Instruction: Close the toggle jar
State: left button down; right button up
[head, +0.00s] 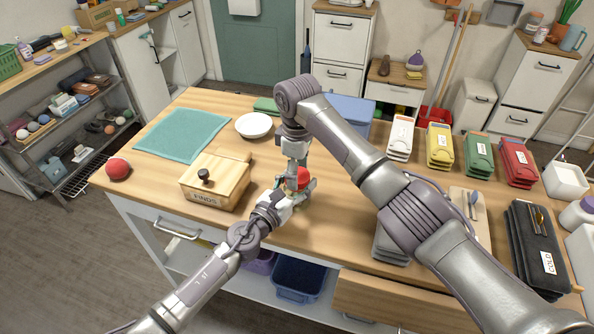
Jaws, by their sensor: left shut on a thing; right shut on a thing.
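What looks like the toggle jar, with a rounded red top (304,177), stands on the wooden table right of the pegged wooden box. It is mostly covered by my grippers, so its body, clasp and lid position cannot be made out. My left gripper (299,192) reaches in from the lower left and is shut at the jar's near side. My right gripper (294,176) comes down from above and is shut at the jar's left side. Which part each one holds is too small and hidden to tell.
A wooden box labelled FINDS (212,190) stands left of the grippers. Coloured stacks, including a yellow one (439,145), line the right. A drawer (395,305) juts out in front.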

pick_arm(q)
jog(key=shift+a+f, duration=0.1)
jog(key=shift+f, duration=0.3)
pick_arm(e)
jog(key=m, duration=0.6)
jog(key=shift+s+f+m, duration=0.1)
jog(key=shift+m, duration=0.2)
pick_arm(q)
jog(key=shift+s, duration=0.1)
pick_arm(e)
jog(key=o, duration=1.3)
jog(key=shift+r, duration=0.2)
jog(key=shift+r, duration=2.15)
jog(key=shift+c, duration=0.3)
